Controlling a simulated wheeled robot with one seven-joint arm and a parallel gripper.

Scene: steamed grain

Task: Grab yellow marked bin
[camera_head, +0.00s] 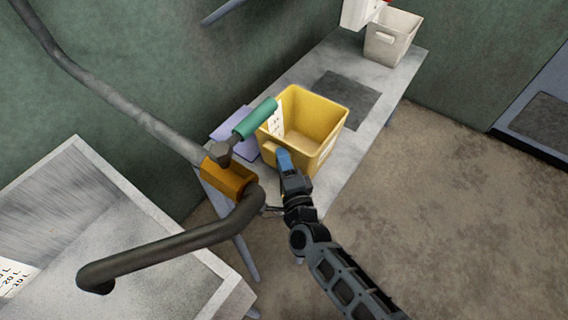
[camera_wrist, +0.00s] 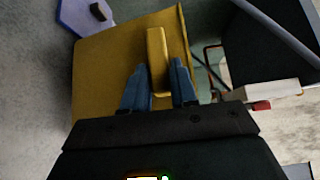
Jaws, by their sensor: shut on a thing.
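The yellow bin (camera_head: 326,121) stands upright at the near end of a grey bench in the head view. It is open at the top and looks empty, with a white label on its inner left wall. A yellow handle (camera_head: 269,153) sticks out from its near side. My gripper (camera_head: 285,162) is at that handle. In the wrist view the blue fingers of my gripper (camera_wrist: 159,88) are on either side of the handle (camera_wrist: 157,60), shut on it. The bin's yellow wall (camera_wrist: 105,75) fills the space behind the fingers.
The bench (camera_head: 345,160) has a dark mat (camera_head: 346,97) and a pale bin (camera_head: 392,38) farther back. A lilac item (camera_head: 232,137) lies left of the yellow bin. A grey metal trough (camera_head: 110,225) stands lower left. Floor at right is clear.

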